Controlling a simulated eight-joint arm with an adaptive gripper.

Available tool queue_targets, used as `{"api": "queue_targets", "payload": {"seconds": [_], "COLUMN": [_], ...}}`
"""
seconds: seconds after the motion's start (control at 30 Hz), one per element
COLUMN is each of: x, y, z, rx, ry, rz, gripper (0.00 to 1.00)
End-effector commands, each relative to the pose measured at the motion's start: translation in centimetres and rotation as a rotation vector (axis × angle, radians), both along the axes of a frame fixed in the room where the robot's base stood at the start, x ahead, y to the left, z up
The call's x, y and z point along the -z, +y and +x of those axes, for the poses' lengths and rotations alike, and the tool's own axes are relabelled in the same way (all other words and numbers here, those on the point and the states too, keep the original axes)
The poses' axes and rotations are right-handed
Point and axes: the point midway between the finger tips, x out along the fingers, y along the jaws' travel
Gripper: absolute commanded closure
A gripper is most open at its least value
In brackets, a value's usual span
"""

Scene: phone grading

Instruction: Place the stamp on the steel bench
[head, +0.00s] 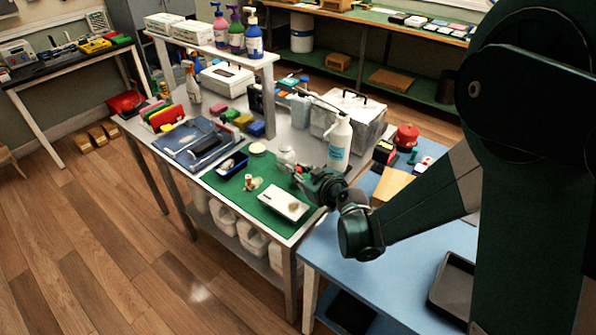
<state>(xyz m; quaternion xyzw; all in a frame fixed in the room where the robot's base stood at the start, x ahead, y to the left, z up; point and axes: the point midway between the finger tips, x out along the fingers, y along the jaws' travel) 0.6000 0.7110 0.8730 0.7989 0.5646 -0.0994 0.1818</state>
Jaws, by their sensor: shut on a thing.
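My gripper (303,174) is over the right part of the steel bench (297,138), near the edge of its green mat (262,221). It is shut on a small red thing (298,168), mostly hidden by the fingers. It may be the stamp, but it is too small to tell. I cannot tell whether it touches the bench. A small tan and brown piece (252,183) stands on the mat to the left of the gripper. A white slab (284,204) with a beige spot lies on the mat just below the gripper.
A white handled box (362,110) is behind. The blue table (385,276) at the right has free room.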

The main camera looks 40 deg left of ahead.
Motion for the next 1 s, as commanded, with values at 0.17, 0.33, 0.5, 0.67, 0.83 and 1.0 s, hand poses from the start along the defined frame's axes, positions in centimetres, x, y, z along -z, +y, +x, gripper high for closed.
{"api": "queue_targets", "payload": {"seconds": [0.17, 0.33, 0.5, 0.67, 0.83, 1.0], "x": [0.09, 0.32, 0.56, 0.78, 0.75, 0.75], "y": [0.0, 0.0, 0.0, 0.0, 0.0, 0.0], "z": [0.0, -0.01, 0.0, 0.0, -0.01, -0.01], "rx": [0.0, 0.0, 0.0, 0.0, 0.0, 0.0], "ry": [0.0, 0.0, 0.0, 0.0, 0.0, 0.0], "rz": [0.0, 0.0, 0.0, 0.0, 0.0, 0.0], "gripper": [0.97, 0.97, 0.97, 0.97, 0.66, 0.66]}}
